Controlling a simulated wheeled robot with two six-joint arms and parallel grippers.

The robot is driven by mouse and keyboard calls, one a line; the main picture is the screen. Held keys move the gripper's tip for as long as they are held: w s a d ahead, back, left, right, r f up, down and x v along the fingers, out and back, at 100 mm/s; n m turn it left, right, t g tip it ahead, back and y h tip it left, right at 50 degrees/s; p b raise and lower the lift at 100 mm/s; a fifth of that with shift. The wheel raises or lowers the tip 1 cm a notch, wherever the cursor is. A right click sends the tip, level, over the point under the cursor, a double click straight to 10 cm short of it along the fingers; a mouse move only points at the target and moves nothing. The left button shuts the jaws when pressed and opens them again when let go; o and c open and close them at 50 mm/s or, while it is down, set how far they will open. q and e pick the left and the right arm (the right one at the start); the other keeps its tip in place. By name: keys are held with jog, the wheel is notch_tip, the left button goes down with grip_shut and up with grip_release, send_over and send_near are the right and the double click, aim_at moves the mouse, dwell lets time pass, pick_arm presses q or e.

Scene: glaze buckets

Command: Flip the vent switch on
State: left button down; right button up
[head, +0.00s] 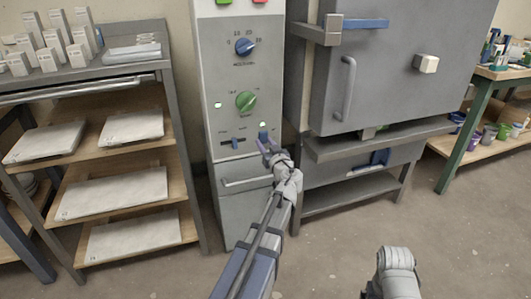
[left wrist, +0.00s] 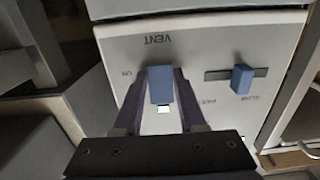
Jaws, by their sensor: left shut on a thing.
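The vent switch (left wrist: 161,85) is a blue lever on the grey control panel (head: 228,75). The word VENT is printed beside it and appears upside down in the left wrist view, with ON at the left. My left gripper (head: 266,147) is at the lower right of the panel in the head view. In the left wrist view its two dark fingers (left wrist: 161,90) are shut on the switch from both sides. A small pale lit indicator (left wrist: 164,109) shows beside the switch. My right gripper is not in view.
A blue slider (left wrist: 242,79) sits beside the switch on the panel. A blue knob (head: 245,46) and a green knob (head: 246,101) are higher up. A grey kiln (head: 385,85) stands close on the right, and a shelf rack (head: 178,130) with white slabs on the left.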

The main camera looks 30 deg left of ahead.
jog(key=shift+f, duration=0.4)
pick_arm(q)
jog(key=shift+c, duration=2.4)
grip_release()
jog(key=shift+s+d, duration=0.1)
jog(key=v, duration=0.7)
jog(key=shift+s+d+f, duration=0.2)
